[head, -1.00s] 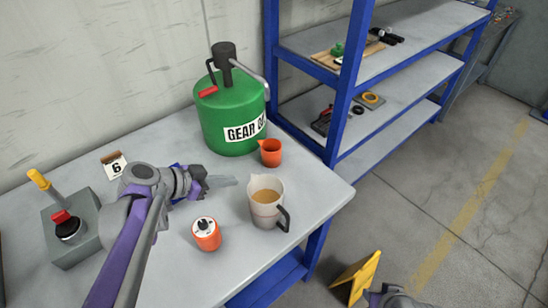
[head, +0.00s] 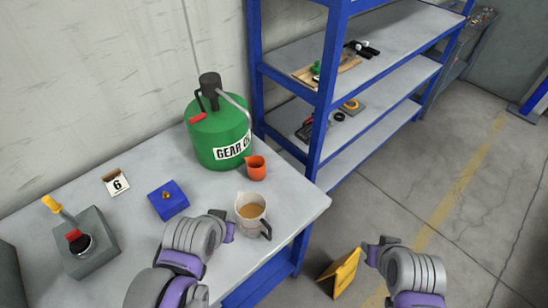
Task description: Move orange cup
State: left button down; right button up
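The orange cup (head: 255,168) stands upright on the grey workbench (head: 290,200), just in front of the green gear oil drum (head: 218,135). A clear measuring jug (head: 251,216) with brown liquid stands in front of the cup. My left gripper (head: 229,229) is over the bench just left of the jug, apart from the cup. My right gripper (head: 370,254) is off the bench, over the floor near the yellow sign. Its finger gap is not clear.
A blue box (head: 168,199), a number 6 card (head: 117,183) and a grey control box (head: 83,245) with a yellow-handled lever are on the bench's left. A blue-framed shelf (head: 325,110) stands behind right. A yellow floor sign (head: 341,273) stands right of the bench.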

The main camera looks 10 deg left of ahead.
aim_at(256, 167)
jog(key=i+l, duration=0.1)
jog(key=l, duration=0.25)
jog(key=i+l, duration=0.1)
jog(key=l, duration=0.25)
jog(key=i+l, duration=0.1)
jog(key=l, duration=0.25)
jog(key=i+l, duration=0.1)
jog(key=l, duration=0.25)
